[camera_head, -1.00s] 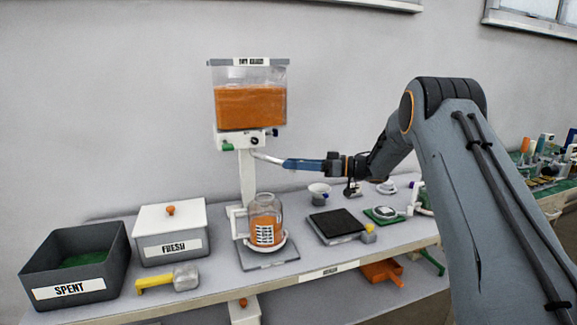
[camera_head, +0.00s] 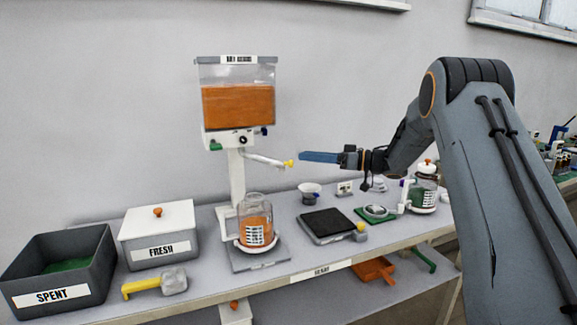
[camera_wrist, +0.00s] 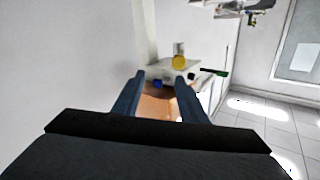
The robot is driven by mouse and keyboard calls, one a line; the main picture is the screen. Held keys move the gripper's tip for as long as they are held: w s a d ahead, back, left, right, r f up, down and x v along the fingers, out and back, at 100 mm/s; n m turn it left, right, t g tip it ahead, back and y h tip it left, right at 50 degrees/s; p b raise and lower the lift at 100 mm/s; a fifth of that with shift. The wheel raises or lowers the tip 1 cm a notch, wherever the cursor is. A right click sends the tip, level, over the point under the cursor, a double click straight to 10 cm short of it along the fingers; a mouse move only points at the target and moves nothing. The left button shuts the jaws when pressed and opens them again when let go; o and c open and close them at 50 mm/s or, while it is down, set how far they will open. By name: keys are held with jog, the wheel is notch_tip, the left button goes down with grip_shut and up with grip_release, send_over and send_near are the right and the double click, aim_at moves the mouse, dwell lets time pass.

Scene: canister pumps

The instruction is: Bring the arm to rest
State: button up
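My gripper (camera_head: 303,157) is stretched out to the left at the end of my raised arm, above the bench. The dispenser (camera_head: 237,107) holds orange material. A jar (camera_head: 257,228) with orange contents stands below on a grey plate.
On the bench (camera_head: 210,288) are a grey SPENT bin (camera_head: 95,283), a lidded FRESH box (camera_head: 160,232), a yellow-handled scoop (camera_head: 172,283), a black pad (camera_head: 327,224), a white cup (camera_head: 309,190) and a lidded jar (camera_head: 425,185).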

jog(key=w+d+m+t+h, duration=0.2)
jog(key=d+m+t+h, duration=0.2)
jog(key=m+t+h, duration=0.5)
jog(key=s+d+f+m+g+h, duration=0.1)
jog(key=s+d+f+g+h, duration=0.1)
jog(key=s+d+f+h, duration=0.3)
jog(key=s+f+g+h, duration=0.2)
jog(key=s+f+g, duration=0.1)
jog(key=s, duration=0.4)
jog(key=s+f+g, duration=0.3)
jog(key=s, duration=0.9)
jog(key=s+a+f+m+g, duration=0.1)
jog(key=s+f+g, duration=0.2)
jog(key=s, duration=0.9)
jog(key=s+a+f+g+h, duration=0.1)
jog(key=s+f+g, duration=0.2)
jog(key=s, duration=0.9)
jog(key=shift+s+a+g, duration=0.15)
jog(key=shift+a+g, duration=0.05)
jog(key=shift+g, duration=0.2)
